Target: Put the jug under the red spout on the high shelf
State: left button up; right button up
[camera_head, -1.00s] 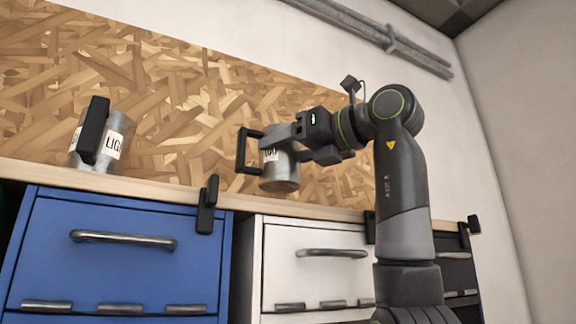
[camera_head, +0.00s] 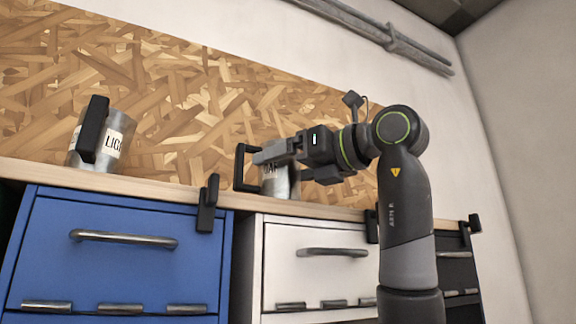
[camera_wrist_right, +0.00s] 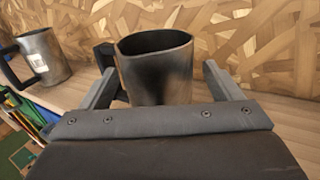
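A grey metal jug (camera_head: 280,183) with a black handle and a partly hidden label stands at the worktop's edge, its base seemingly on it. It also fills the middle of the right wrist view (camera_wrist_right: 157,75), upright and apparently empty. My right gripper (camera_head: 268,163) is around this jug; in the wrist view its fingers (camera_wrist_right: 157,68) lie on either side, with a gap to the right finger. A second jug (camera_head: 118,137), labelled "LIG...", stands at the left; it also shows in the wrist view (camera_wrist_right: 45,55). No red spout is in view. My left gripper is not in view.
The wooden worktop (camera_head: 160,187) runs above blue drawers (camera_head: 100,265) and white drawers (camera_head: 310,270). Black brackets (camera_head: 207,205) rise at its front edge. A chipboard panel (camera_head: 200,90) stands behind. The worktop between the two jugs is clear.

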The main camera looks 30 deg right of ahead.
jog(key=shift+s+r, duration=0.1)
jog(key=shift+r, duration=0.1)
jog(key=b+v, duration=0.4)
jog(key=v, duration=0.8)
jog(key=shift+f, duration=0.1)
